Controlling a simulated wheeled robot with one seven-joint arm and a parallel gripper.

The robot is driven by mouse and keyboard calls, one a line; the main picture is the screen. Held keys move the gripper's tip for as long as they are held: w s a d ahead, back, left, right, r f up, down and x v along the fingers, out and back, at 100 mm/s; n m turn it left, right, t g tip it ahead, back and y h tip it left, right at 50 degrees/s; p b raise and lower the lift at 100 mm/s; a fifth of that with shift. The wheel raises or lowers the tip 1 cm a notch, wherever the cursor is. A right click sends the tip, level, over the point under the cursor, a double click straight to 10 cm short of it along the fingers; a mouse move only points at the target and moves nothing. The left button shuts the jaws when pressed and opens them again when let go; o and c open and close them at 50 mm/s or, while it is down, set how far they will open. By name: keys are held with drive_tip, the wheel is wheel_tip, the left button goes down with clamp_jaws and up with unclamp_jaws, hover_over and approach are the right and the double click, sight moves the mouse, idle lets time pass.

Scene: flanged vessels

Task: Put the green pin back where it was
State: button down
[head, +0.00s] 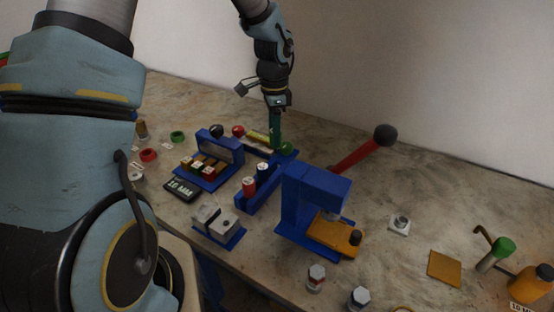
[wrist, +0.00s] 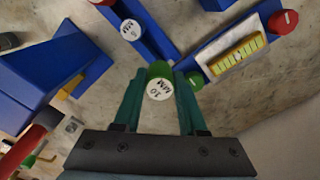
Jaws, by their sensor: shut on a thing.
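My gripper (wrist: 158,100) is shut on the green pin (wrist: 159,72), whose white end reads 10 MM in the wrist view. In the head view my gripper (head: 275,140) points down at the far end of the blue pin rack (head: 262,197). The rack also shows in the wrist view (wrist: 155,32), its end close to the green pin. A red pin (head: 249,186) and a dark blue pin (head: 263,171) stand in the rack. The pin's lower end is hidden, so I cannot tell whether it is in a hole or above it.
A blue press (head: 304,204) with a red lever (head: 355,156) stands to the right of the rack. A blue tray with a yellow ribbed piece (wrist: 237,56) and green knob (wrist: 195,81) lies close beside my gripper.

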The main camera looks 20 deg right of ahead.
wheel_tip(320, 180, down, 6)
drive_tip(key=shift+f+p, duration=0.15)
drive_tip(key=shift+p, duration=0.7)
drive_tip(key=shift+f, duration=0.25)
drive_tip(key=shift+f+b, duration=0.35)
drive_tip(key=shift+f, duration=0.05)
drive_tip(key=shift+c, duration=2.3)
unclamp_jaws()
